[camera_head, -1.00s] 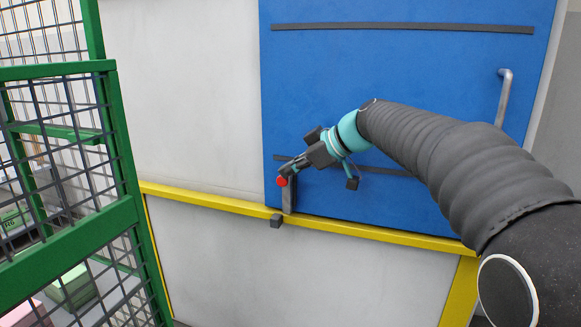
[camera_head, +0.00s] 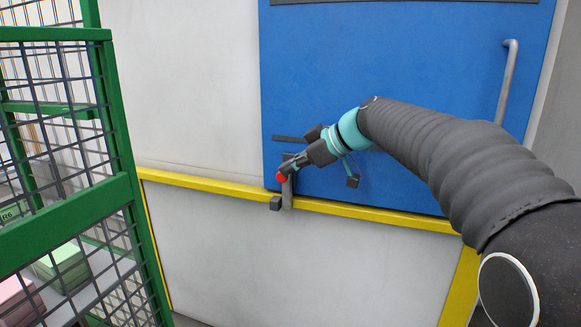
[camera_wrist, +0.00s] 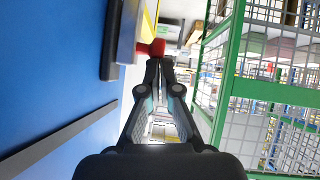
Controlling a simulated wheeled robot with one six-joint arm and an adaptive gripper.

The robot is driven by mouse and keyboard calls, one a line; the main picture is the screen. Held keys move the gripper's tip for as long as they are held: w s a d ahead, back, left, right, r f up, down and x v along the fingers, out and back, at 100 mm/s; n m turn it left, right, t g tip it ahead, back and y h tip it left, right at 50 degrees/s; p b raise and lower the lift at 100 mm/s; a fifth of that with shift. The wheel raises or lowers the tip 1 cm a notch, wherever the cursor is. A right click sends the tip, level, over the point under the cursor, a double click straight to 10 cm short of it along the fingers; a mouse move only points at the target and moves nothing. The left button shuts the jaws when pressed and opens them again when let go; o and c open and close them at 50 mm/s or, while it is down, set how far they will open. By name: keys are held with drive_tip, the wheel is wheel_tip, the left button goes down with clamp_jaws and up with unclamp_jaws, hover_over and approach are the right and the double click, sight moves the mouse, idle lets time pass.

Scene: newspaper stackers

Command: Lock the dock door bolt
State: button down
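The blue dock door (camera_head: 400,90) fills the upper middle of the head view. Its bolt is a grey upright bar (camera_head: 288,203) at the door's lower left corner, with a red knob (camera_head: 281,177). The bar's lower end overlaps the yellow rail (camera_head: 370,215). My gripper (camera_head: 287,170) points down and left at the knob. In the wrist view, the fingers (camera_wrist: 160,68) meet at their tips, right against the red knob (camera_wrist: 152,48), which shows just beyond them. I cannot tell whether any of the knob is between the tips.
A small dark block (camera_head: 275,203) sits on the rail beside the bar. A grey handle (camera_head: 508,80) is on the door's right side. A green mesh cage (camera_head: 122,130) stands close on the left. White wall panels (camera_head: 190,85) surround the door.

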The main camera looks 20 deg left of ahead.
drive_tip(key=a+r+p+v, duration=0.1)
drive_tip(key=r+v, duration=0.1)
drive_tip(key=v, duration=1.1)
drive_tip(key=shift+a+r+p, duration=0.15)
drive_tip(key=shift+a+p, duration=0.25)
drive_tip(key=shift+s, duration=0.15)
drive_tip(key=s+d+f+m+t+h, duration=0.1)
drive_tip(key=s+d+f+m+h, duration=0.15)
drive_tip(key=d+f+m, duration=0.35)
drive_tip(key=s+d+f+m+h, duration=0.25)
drive_tip(key=f+m, duration=0.35)
drive_tip(key=f, duration=0.3)
drive_tip(key=s+d+f+m+t+h+p, duration=0.1)
drive_tip(key=s+d+f+m+h+p, duration=0.1)
drive_tip(key=s+d, duration=0.6)
drive_tip(key=s+d+f+m+t+h+p, duration=0.1)
drive_tip(key=s+d+f+m+h, duration=0.2)
drive_tip(key=s, duration=1.2)
drive_tip(key=shift+d+f+m+h+p, duration=0.4)
drive_tip(key=shift+d+f, duration=0.6)
drive_tip(key=shift+d, duration=1.65)
